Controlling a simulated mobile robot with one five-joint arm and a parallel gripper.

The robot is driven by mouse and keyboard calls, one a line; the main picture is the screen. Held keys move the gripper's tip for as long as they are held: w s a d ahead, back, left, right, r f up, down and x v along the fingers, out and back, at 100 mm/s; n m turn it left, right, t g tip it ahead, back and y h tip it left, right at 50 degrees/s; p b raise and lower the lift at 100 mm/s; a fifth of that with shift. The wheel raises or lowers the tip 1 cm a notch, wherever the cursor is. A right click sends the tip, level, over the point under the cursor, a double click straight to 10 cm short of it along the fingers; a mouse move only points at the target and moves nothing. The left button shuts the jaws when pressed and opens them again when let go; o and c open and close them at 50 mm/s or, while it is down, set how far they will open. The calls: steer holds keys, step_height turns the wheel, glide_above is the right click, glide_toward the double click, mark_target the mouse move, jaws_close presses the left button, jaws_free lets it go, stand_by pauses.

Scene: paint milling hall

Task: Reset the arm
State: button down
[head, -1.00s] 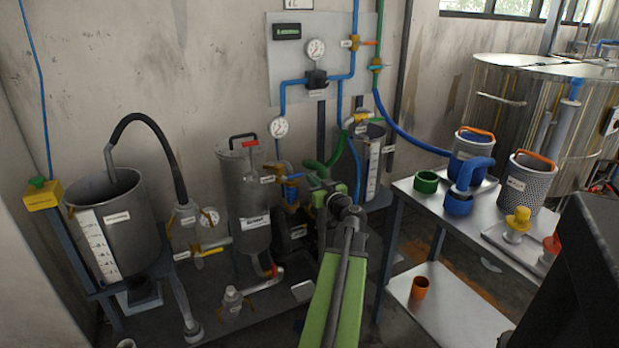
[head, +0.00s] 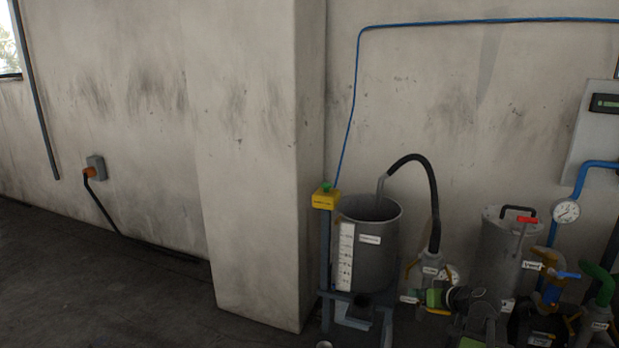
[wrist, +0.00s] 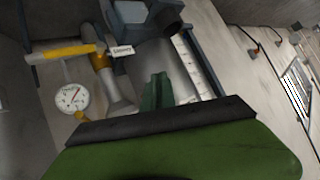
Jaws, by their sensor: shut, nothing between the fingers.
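My gripper (wrist: 156,90) shows in the wrist view as dark green fingers. They are shut, with nothing held between them. Part of my green and black arm shows at the lower right of the head view, in front of the pipework. The fingertips cannot be made out clearly there. In the wrist view, a pressure gauge (wrist: 72,98) and a yellow valve handle (wrist: 68,53) lie to the left of the fingers.
A grey tank (head: 378,255) with a white scale stands on a blue-grey stand. A yellow box (head: 325,200) with a green button is beside it. A grey canister (head: 498,250) stands to the right. A wall pillar (head: 255,160) juts out left of the tank; the floor (head: 110,290) further left is clear.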

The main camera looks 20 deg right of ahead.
steer(key=w+a+f+n+g+y, duration=0.1)
steer(key=a+f+g, duration=0.15)
steer(key=a, duration=0.55)
steer(key=w+a+f+g+y, duration=0.1)
steer(key=a+f+g, duration=0.15)
steer(key=a, duration=0.45)
steer(key=s+a+f+g+h, duration=0.2)
steer(key=s+a+f+g, duration=0.15)
steer(key=a, duration=0.75)
steer(key=s+a+f+g+h, duration=0.25)
steer(key=s+a, duration=0.25)
steer(key=a, duration=0.5)
step_height(320, 180, up, 34)
steer(key=p, duration=3.4)
steer(key=shift+r+p, duration=0.15)
steer(key=shift+p, duration=0.15)
steer(key=shift+s+a+y, duration=0.1)
steer(key=shift+y, duration=0.15)
